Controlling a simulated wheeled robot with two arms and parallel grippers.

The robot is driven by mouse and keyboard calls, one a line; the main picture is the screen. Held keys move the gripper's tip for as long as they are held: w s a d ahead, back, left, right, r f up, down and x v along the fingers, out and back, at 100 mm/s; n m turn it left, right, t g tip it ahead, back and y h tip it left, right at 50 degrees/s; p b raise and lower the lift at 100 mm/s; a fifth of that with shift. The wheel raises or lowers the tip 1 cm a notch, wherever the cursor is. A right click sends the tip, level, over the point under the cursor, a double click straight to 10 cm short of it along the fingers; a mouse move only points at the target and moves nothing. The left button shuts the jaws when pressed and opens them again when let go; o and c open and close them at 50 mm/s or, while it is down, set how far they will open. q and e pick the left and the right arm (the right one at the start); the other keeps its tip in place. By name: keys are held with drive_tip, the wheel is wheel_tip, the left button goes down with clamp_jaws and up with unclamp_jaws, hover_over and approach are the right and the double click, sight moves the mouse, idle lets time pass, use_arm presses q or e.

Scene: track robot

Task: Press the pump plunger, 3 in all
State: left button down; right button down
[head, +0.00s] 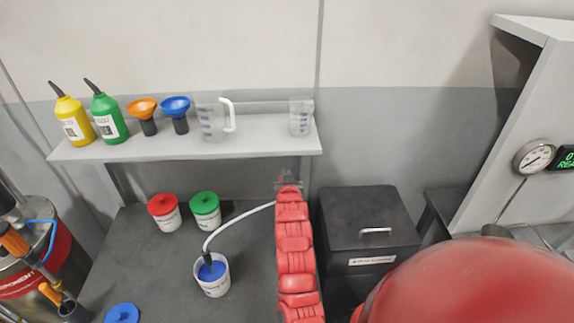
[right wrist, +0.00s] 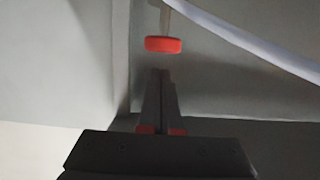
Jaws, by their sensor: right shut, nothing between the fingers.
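A red plunger knob (right wrist: 163,44) on a pale rod shows in the right wrist view, just beyond my fingertips, with a visible gap. My right gripper (right wrist: 161,73) is shut and empty, its dark fingers together and pointing at the knob. In the head view my right gripper (head: 288,178) is at the far end of my red arm, which hides the pump body and plunger there. My left gripper is not in view.
A shelf (head: 255,145) holds bottles, funnels and measuring jugs. Tubs with red (head: 162,204) and green (head: 205,203) lids stand on the dark bench, with a blue lid (head: 122,314) in front. A black bin (head: 368,222) is right of my arm.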

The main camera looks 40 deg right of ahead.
drive_tip(key=shift+s+f, duration=0.1)
drive_tip(key=shift+f, duration=0.6)
drive_tip(key=shift+f, duration=0.1)
